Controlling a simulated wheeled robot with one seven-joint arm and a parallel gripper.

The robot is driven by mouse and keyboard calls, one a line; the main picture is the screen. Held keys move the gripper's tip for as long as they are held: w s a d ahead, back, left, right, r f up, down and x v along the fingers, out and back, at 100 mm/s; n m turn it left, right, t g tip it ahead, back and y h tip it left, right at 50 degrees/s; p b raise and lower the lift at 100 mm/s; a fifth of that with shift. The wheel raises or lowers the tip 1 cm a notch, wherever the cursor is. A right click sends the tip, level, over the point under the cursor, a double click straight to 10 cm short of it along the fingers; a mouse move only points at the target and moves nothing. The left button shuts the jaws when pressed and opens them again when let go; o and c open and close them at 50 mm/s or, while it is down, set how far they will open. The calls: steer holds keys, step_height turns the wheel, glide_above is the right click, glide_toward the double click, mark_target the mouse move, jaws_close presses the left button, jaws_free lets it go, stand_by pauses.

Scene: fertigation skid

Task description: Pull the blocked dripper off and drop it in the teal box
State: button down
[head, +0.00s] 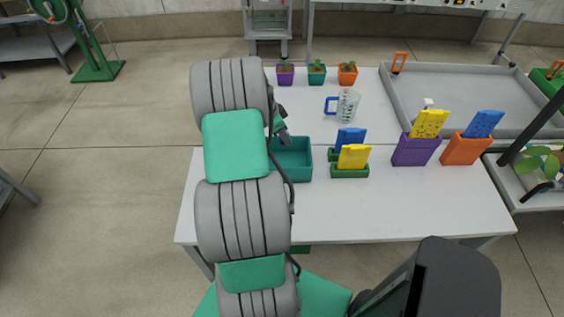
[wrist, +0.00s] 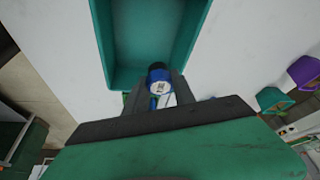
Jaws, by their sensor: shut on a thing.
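The teal box (head: 303,172) stands open on the white table, partly hidden behind my arm in the head view. In the wrist view the box (wrist: 190,32) fills the upper middle, and the part of its floor that shows is bare. My gripper (wrist: 159,88) is shut on the dripper (wrist: 158,76), a small blue and black piece with a pale round face. The dripper shows at the box's near edge in that view; its height above the rim is unclear. In the head view my gripper (head: 281,127) is near the box's back left, and the dripper cannot be made out.
Right of the box, green holders (head: 349,172) carry blue and yellow cards. A purple pot (head: 415,152) and an orange pot (head: 466,151) hold more cards. A measuring jug (head: 347,106) and three potted seedlings (head: 317,75) stand behind. A grey tray (head: 455,100) is at right. The table front is clear.

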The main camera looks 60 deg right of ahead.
step_height(320, 180, down, 4)
steer(key=shift+f+b, duration=0.1)
steer(key=shift+b, duration=0.5)
steer(key=c, duration=1)
jaws_free()
steer(key=shift+o, duration=0.2)
steer(key=b+v, duration=0.1)
steer(key=v, duration=0.7)
steer(key=shift+b, duration=0.3)
steer(key=shift+s, duration=0.1)
